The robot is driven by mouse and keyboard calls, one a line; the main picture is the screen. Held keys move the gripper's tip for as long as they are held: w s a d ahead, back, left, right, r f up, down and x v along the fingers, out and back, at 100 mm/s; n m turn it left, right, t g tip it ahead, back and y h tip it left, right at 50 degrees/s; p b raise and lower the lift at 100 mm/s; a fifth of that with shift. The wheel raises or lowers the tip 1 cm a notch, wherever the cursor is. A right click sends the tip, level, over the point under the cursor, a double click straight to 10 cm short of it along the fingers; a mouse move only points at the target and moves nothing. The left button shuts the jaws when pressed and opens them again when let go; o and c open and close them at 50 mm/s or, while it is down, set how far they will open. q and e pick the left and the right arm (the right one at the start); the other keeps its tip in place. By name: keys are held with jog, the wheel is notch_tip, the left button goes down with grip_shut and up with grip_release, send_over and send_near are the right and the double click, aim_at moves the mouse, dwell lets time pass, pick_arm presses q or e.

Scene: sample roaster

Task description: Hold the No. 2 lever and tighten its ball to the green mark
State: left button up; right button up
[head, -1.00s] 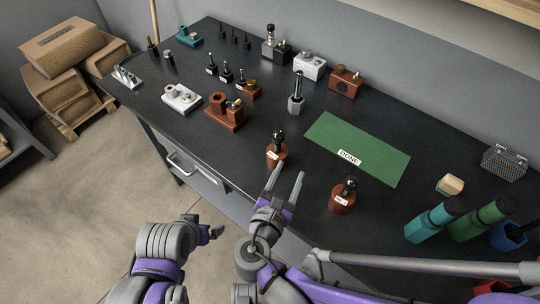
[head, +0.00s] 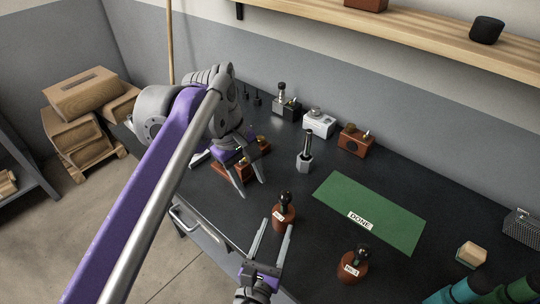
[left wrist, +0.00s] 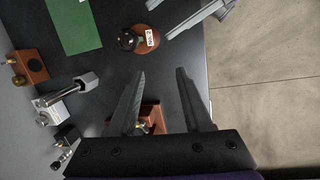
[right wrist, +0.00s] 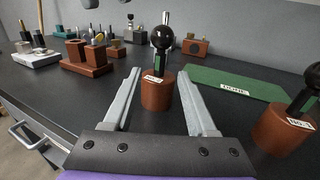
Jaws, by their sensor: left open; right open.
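The No. 2 lever (head: 283,214) stands upright on a round red-brown base with a white label. Its black ball (right wrist: 162,37) sits on top, and a green mark (right wrist: 159,64) shows on the stem below. My right gripper (head: 277,223) is open, its fingers on either side of the base, with no grip visible. My left gripper (head: 252,195) is open and empty, pointing down above the bench, left of the lever. In the left wrist view the lever's base (left wrist: 146,40) lies beyond the left fingertips. A second, similar lever (head: 353,263) stands to the right.
A green DONE mat (head: 370,205) lies behind the levers, empty. A grey hexagonal piece with a dark rod (head: 304,160) stands behind. A red-brown block (head: 228,172) is partly hidden by my left gripper. A wooden block (head: 471,254) and teal cylinders (head: 462,292) are at right.

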aim_at(288, 196)
jog(key=x, duration=1.1)
pick_arm(q)
jog(key=w+d+r+n+g, duration=0.1)
jog(key=w+d+r+n, duration=0.2)
jog(key=d+r, duration=0.1)
jog(key=shift+r+g+h, duration=0.35)
jog(key=shift+g+h, duration=0.05)
jog(key=shift+s, duration=0.1)
pick_arm(e)
jog(key=shift+s, duration=0.1)
grip_shut()
dwell(0.5)
